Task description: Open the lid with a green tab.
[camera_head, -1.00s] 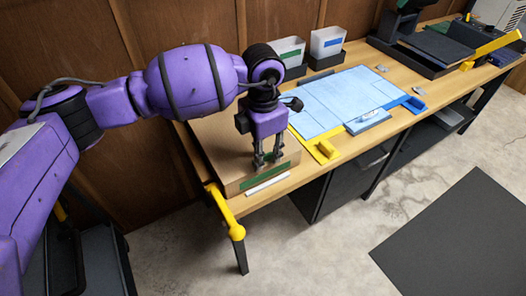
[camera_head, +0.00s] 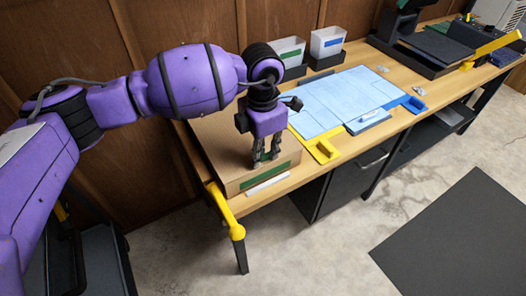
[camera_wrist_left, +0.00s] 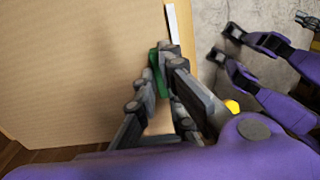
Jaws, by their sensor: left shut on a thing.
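A cardboard box (camera_head: 222,150) sits on the near left end of the workbench, with a green strip (camera_head: 268,178) along its front face. Its lid lies flat, with no gap that I can make out. The green tab (camera_wrist_left: 154,72) stands at the lid's front edge in the left wrist view. My left gripper (camera_head: 267,159) points down over that edge, with its fingers shut on the tab. The fingers hide part of the tab.
Two white bins (camera_head: 327,41) stand behind. Open floor lies in front. Purple parts of my own show in the wrist view.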

